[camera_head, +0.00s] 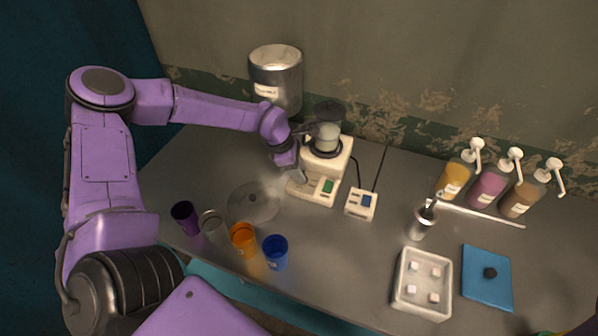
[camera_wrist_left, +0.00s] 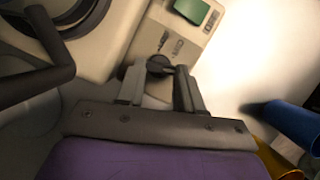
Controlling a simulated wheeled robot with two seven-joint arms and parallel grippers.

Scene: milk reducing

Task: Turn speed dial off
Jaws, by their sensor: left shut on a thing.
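The speed dial (camera_wrist_left: 160,65) is a small dark round knob on the front panel of the white machine. The machine (camera_head: 322,170) stands at the back middle of the table in the head view and carries a beaker (camera_head: 327,138). My left gripper (camera_wrist_left: 162,82) is shut on the dial, with one finger on each side of it. In the head view my left gripper (camera_head: 298,176) is at the machine's front left and hides the dial. The mark the dial points to cannot be read. My right gripper is not in view.
A white box with a blue screen (camera_head: 361,203) stands right of the machine. Purple, clear, orange (camera_head: 243,238) and blue (camera_head: 275,252) cups stand at the front left. A transparent disc (camera_head: 253,203) lies behind them. Pump bottles (camera_head: 487,187) and a white tray (camera_head: 399,290) are at right.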

